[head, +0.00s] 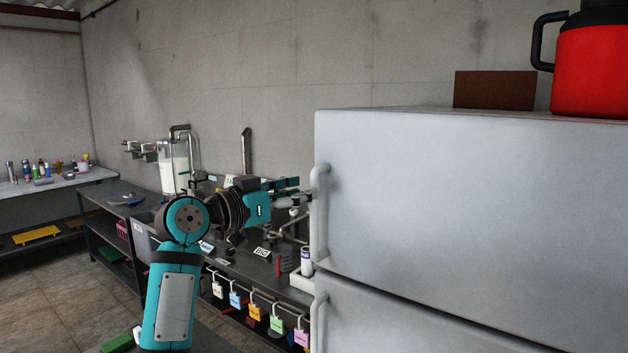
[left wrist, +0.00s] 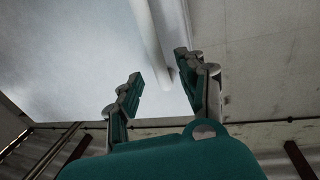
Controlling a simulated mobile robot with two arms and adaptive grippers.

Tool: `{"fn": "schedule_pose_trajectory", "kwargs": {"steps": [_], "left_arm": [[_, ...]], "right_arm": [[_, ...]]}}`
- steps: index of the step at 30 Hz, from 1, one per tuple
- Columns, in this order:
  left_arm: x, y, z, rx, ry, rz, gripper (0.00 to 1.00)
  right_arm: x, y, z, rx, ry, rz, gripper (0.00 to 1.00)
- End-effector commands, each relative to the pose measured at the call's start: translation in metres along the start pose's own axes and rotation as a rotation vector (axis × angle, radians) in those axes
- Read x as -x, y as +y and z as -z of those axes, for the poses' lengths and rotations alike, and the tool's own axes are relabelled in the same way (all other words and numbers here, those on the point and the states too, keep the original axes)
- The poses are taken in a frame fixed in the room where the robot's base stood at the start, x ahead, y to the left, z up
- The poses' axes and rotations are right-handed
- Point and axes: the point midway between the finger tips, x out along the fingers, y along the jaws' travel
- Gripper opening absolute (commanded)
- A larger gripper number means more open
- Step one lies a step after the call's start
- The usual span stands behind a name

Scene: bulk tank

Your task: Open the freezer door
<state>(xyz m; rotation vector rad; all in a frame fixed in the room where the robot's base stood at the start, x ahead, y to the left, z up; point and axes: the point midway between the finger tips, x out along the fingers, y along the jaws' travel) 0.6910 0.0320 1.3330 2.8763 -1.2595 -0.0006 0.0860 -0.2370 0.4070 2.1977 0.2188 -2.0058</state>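The pale grey fridge-freezer fills the right of the head view, with a wide upper door (head: 470,215) above a lower door (head: 400,325). Both doors look shut. A vertical bar handle (head: 321,225) runs along the upper door's left edge. My left gripper (head: 301,191) is beside the upper part of this handle, fingers pointing at it. In the left wrist view the gripper (left wrist: 160,68) is open, and the white handle (left wrist: 154,45) shows between and beyond the fingertips. I see no finger clearly touching it. My right gripper is not in view.
The lower door has its own handle (head: 317,318). A red jug (head: 590,70) and a brown block (head: 494,90) stand on the fridge top. A dark bench (head: 250,262) with coloured tags and a milk container (head: 174,168) lies left, behind my arm.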

Motion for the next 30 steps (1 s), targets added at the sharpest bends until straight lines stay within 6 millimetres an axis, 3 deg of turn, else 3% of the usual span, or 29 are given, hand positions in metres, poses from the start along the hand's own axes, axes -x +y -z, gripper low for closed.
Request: {"fn": "schedule_pose_trajectory", "kwargs": {"steps": [3, 9, 19, 28, 30], "left_arm": [[-0.021, 0.001, 0.002, 0.002, -0.002, -0.001, 0.40], [-0.040, 0.000, 0.001, 0.001, 0.000, 0.000, 0.40], [-0.043, 0.000, -0.001, -0.001, -0.001, 0.001, 0.40], [-0.043, 0.000, -0.001, 0.000, -0.001, 0.001, 0.02], [-0.043, 0.000, -0.001, 0.000, -0.001, 0.001, 0.00]], "right_arm": [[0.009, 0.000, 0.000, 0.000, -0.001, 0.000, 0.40], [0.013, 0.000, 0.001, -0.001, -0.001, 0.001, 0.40], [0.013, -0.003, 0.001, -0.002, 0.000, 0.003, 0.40], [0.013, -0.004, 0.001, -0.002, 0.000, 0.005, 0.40], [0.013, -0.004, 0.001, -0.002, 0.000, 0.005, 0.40]]}}
